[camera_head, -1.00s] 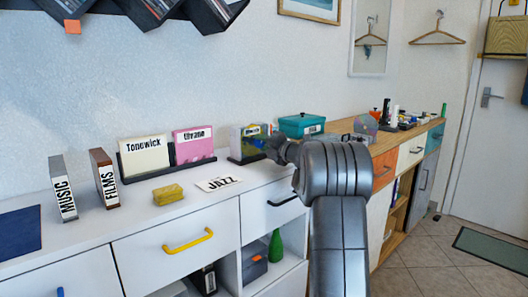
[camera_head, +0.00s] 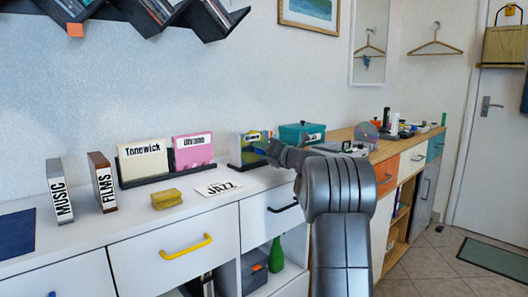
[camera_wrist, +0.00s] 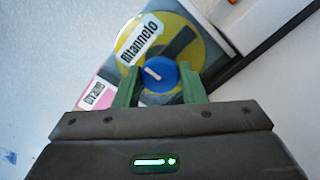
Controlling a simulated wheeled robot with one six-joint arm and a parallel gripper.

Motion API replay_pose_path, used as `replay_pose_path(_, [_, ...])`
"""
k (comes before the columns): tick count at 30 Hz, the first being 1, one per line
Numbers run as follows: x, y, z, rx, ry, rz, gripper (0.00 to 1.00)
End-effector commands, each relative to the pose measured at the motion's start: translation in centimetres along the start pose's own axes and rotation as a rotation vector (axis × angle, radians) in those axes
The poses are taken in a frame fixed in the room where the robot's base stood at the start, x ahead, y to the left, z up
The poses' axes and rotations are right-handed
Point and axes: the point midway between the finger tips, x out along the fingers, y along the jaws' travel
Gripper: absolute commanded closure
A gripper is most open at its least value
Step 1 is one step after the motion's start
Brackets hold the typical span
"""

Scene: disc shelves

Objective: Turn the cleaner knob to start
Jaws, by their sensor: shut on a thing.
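In the wrist view the round blue knob (camera_wrist: 162,80), with a pale mark across it, sits between the green fingers of my gripper (camera_wrist: 160,72). The fingers are shut on its two sides. Behind the knob is a yellow disc (camera_wrist: 198,50) with a label that reads something like "mtannojo". In the head view my gripper (camera_head: 268,150) is at the front of the small cleaner unit (camera_head: 236,152) holding a colourful disc, on the white cabinet top. My gripper and wrist hide part of the unit and most of the knob there.
A pink divider (camera_head: 193,153) and a cream divider (camera_head: 145,163) stand left of the unit. A teal box (camera_head: 296,133) stands behind my wrist. A JAZZ card (camera_head: 218,188) and a yellow sponge-like block (camera_head: 166,198) lie in front. A dark wall shelf (camera_head: 200,22) hangs above.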

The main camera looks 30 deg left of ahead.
Motion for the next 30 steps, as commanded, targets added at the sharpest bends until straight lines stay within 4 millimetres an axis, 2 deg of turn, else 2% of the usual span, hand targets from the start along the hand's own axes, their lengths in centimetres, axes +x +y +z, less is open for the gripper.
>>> replay_pose_path(4, [0.0,-0.1,-0.1,-0.001,0.003,-0.001,0.86])
replay_pose_path(5, [0.0,-0.1,-0.2,-0.001,0.003,-0.001,0.61])
replay_pose_path(8, [0.0,-0.1,-0.1,-0.001,0.003,-0.001,0.42])
replay_pose_path(16, [0.0,0.0,-0.1,0.0,0.001,-0.001,0.41])
replay_pose_path(20, [-0.7,0.0,0.0,0.0,0.001,-0.002,0.41])
replay_pose_path(25, [-3.2,0.1,0.1,0.0,0.0,-0.003,0.41])
replay_pose_path(30, [-7.2,0.1,0.2,0.001,-0.001,-0.004,0.41])
